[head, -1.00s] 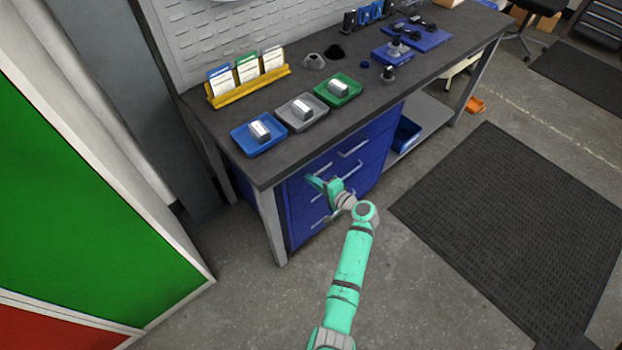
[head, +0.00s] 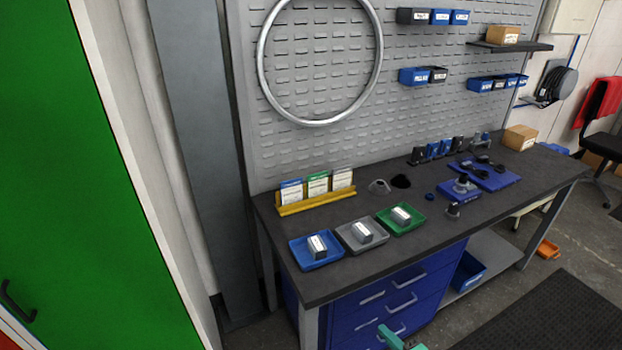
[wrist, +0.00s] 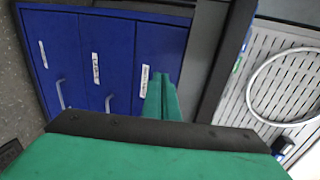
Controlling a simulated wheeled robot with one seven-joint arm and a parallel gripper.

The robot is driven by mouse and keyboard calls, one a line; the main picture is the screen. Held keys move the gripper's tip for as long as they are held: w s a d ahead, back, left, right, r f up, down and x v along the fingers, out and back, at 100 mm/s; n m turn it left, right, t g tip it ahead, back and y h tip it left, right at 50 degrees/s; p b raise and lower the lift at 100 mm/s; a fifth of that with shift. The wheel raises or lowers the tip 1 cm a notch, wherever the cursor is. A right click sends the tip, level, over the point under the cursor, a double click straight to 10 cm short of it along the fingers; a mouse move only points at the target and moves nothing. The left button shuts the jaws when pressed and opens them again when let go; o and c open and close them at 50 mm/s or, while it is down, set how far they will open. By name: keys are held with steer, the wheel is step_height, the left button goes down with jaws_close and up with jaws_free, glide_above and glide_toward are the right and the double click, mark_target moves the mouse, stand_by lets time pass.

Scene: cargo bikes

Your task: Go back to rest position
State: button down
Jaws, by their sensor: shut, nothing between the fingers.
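My gripper (wrist: 162,98) is shut and empty in the wrist view, its green fingers together in front of the blue drawer cabinet (wrist: 110,25). The wrist view is turned on its side, so the drawers stand as upright columns with labels and handles. In the head view only a bit of my green gripper (head: 396,340) shows at the bottom edge, by the blue drawers (head: 378,318). The drawers look closed. I cannot tell how far the fingers are from the drawer fronts.
The dark workbench (head: 400,235) carries a blue tray (head: 299,258), a grey tray (head: 354,247) and a green tray (head: 411,226), each holding a small box. A yellow card holder (head: 315,203) stands behind. A green cabinet (head: 80,180) is at left. A dark mat (head: 555,315) lies on the floor at right.

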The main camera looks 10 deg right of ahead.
steer(key=s+a+f+n+g+h, duration=0.1)
steer(key=s+a+f+g+h, duration=0.15)
steer(key=s+a+f, duration=0.75)
steer(key=s+a+f+n+h, duration=0.25)
steer(key=s+a, duration=0.25)
steer(key=s, duration=0.4)
steer(key=s+a+r+n+t, duration=0.2)
steer(key=s+a+r+n, duration=0.3)
steer(key=r, duration=0.7)
steer(key=s+a+r+n+t, duration=0.2)
steer(key=s+a+r+n, duration=0.4)
steer(key=s+a+r, duration=0.3)
step_height(320, 180, up, 4)
steer(key=s, duration=0.2)
steer(key=shift+s+r, duration=0.2)
steer(key=shift+s, duration=0.2)
steer(key=shift+a, duration=0.1)
